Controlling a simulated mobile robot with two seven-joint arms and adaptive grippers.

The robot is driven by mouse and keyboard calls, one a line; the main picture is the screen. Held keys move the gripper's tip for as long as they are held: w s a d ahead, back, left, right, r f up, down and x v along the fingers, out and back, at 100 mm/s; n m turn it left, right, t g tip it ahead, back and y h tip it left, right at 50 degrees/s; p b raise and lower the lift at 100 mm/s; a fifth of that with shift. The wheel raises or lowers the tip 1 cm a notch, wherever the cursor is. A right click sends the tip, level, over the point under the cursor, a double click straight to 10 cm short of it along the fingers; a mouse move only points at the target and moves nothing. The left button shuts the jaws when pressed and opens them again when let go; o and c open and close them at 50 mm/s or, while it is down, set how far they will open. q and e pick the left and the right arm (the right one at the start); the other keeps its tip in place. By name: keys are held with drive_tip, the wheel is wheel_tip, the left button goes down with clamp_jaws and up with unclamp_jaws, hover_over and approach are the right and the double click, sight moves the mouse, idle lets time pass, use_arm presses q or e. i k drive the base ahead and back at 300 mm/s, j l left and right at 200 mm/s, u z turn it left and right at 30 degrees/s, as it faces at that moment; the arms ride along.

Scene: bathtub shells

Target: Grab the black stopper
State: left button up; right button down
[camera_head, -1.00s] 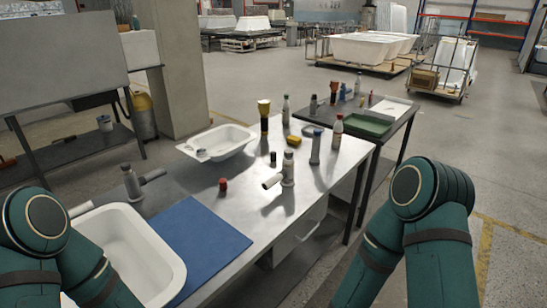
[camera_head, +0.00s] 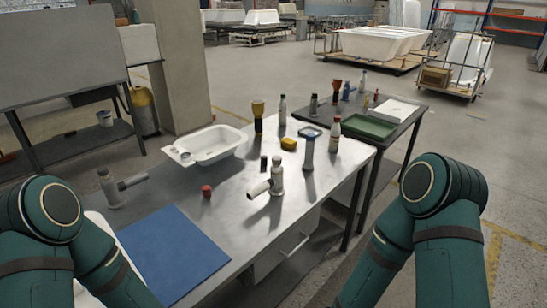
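A small black upright cylinder, which looks like the black stopper (camera_head: 264,163), stands on the metal worktable (camera_head: 222,230) near its middle. It is left of the yellow block and behind the grey fitting with a pale side tube (camera_head: 275,180). A small red stopper (camera_head: 207,191) stands to its left and nearer me. My two teal arms come in at the lower left and lower right. Neither gripper shows, and both arms are apart from the stopper.
A blue mat (camera_head: 172,255) lies at the table's near left. A darker table with a green tray (camera_head: 368,126) adjoins at right. Open floor lies right.

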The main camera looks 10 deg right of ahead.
sight(264, 158)
drive_tip(key=i+l, duration=0.2)
drive_tip(key=l, duration=0.15)
drive_tip(key=i+l, duration=0.2)
drive_tip(key=l, duration=0.2)
drive_tip(key=i+l, duration=0.45)
drive_tip(key=l, duration=0.3)
drive_tip(key=i+l, duration=0.2)
drive_tip(key=l, duration=0.15)
